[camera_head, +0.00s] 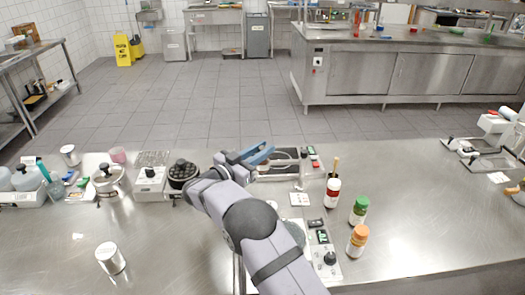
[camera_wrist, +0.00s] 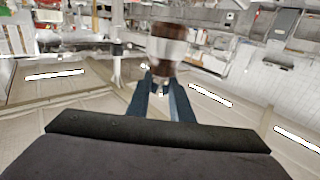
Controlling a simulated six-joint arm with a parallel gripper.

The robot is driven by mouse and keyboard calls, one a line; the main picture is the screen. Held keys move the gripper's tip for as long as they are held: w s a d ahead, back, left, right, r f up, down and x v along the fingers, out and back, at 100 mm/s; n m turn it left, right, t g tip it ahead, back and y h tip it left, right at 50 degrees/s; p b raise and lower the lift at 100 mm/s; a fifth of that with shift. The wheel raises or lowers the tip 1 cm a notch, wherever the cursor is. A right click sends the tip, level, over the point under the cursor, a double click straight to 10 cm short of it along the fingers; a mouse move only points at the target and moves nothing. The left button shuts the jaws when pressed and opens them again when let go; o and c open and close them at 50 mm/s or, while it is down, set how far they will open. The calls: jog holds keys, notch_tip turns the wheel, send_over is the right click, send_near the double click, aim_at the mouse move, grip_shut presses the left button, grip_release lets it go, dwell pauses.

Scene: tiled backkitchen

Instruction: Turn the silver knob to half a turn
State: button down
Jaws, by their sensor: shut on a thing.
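My gripper (camera_head: 266,151) reaches over the steel counter, its blue fingers pointing right beside a grey-and-white device (camera_head: 285,180). In the wrist view the blue fingers (camera_wrist: 160,92) are close together, with a small bright bit of metal between their tips. This looks like the silver knob (camera_wrist: 159,93), mostly hidden by the fingers. In the head view the fingers and my arm hide the knob, and its turned angle cannot be read. A brown-and-white cylinder (camera_wrist: 166,45) stands beyond the fingertips in the wrist view.
A red-labelled bottle (camera_head: 332,192), a green-capped bottle (camera_head: 359,211) and an orange-capped bottle (camera_head: 357,241) stand to the right. The counter's right front is clear.

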jog(key=shift+m+g+h+b, duration=0.5)
jog(key=shift+m+g+h, duration=0.4)
jog(key=shift+m+g, duration=0.15)
jog(key=c, duration=1.6)
grip_release()
jog(key=shift+o, duration=0.2)
jog(key=shift+s, duration=0.1)
jog(key=b+v, duration=0.2)
jog(key=v, duration=0.5)
jog(key=shift+a, duration=0.2)
jog(key=shift+r, duration=0.15)
